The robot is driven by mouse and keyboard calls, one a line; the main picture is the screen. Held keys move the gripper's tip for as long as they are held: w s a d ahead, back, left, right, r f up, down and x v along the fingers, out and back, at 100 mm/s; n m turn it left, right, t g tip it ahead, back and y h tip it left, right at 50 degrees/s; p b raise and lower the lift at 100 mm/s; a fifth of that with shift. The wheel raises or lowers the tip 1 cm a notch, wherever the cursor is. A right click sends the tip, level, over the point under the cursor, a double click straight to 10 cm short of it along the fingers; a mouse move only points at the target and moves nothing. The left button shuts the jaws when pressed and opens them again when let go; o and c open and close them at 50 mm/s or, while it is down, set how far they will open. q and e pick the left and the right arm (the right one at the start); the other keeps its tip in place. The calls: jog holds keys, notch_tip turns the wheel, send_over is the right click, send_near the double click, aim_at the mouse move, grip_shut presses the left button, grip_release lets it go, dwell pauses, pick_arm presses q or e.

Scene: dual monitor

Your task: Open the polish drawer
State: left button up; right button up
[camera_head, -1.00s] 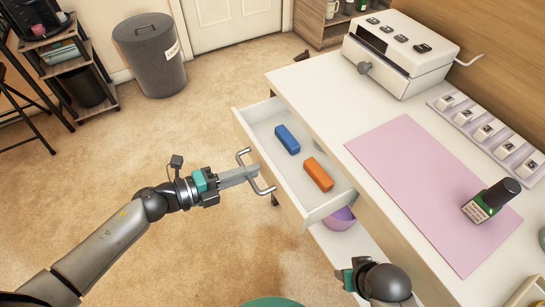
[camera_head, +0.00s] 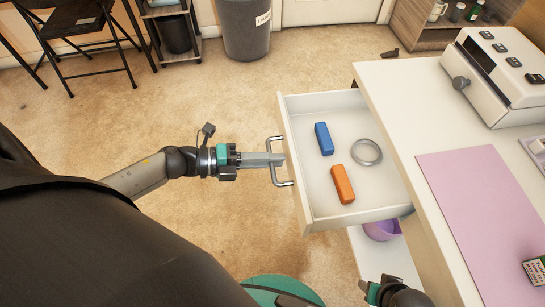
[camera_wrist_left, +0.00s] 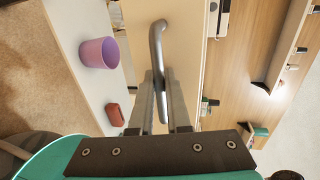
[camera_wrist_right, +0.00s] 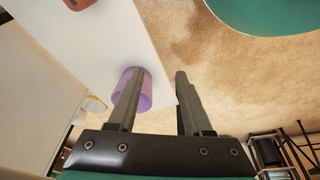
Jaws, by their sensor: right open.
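The drawer (camera_head: 375,207) is pulled out from the white desk, with a blue block (camera_head: 323,138), an orange block (camera_head: 342,184) and a grey ring (camera_head: 366,152) inside. Its metal handle (camera_head: 283,183) is on the front panel. My left gripper (camera_head: 279,160) is at the handle. In the left wrist view the handle (camera_wrist_left: 156,40) passes between the closely spaced fingers (camera_wrist_left: 161,85), which are shut on it. My right gripper's fingers (camera_wrist_right: 156,85) are apart and empty in the right wrist view. In the head view only part of the right wrist shows at the bottom; its fingers are hidden.
A purple bowl-like container (camera_head: 383,230) stands on a white shelf below the drawer; it also shows in the right wrist view (camera_wrist_right: 147,95). A pink mat (camera_head: 470,210) and a white machine (camera_head: 495,75) are on the desktop.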

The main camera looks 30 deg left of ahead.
pick_arm(q)
jog(key=o, duration=0.4)
jog(key=shift+o, duration=0.2)
pick_arm(e)
jog(key=shift+w+r, duration=0.1)
pick_arm(q)
jog(key=p+v, duration=0.3)
jog(key=v, duration=1.2)
pick_arm(e)
jog(key=s+d+f, duration=0.1)
jog(key=s+f, duration=0.2)
jog(key=f, duration=0.3)
jog(key=shift+s+d+f+g, duration=0.2)
jog(key=shift+d+f+g, duration=0.05)
jog(key=shift+d+g, duration=0.05)
pick_arm(q)
jog(key=shift+a+p, duration=0.15)
jog(key=shift+p, duration=0.15)
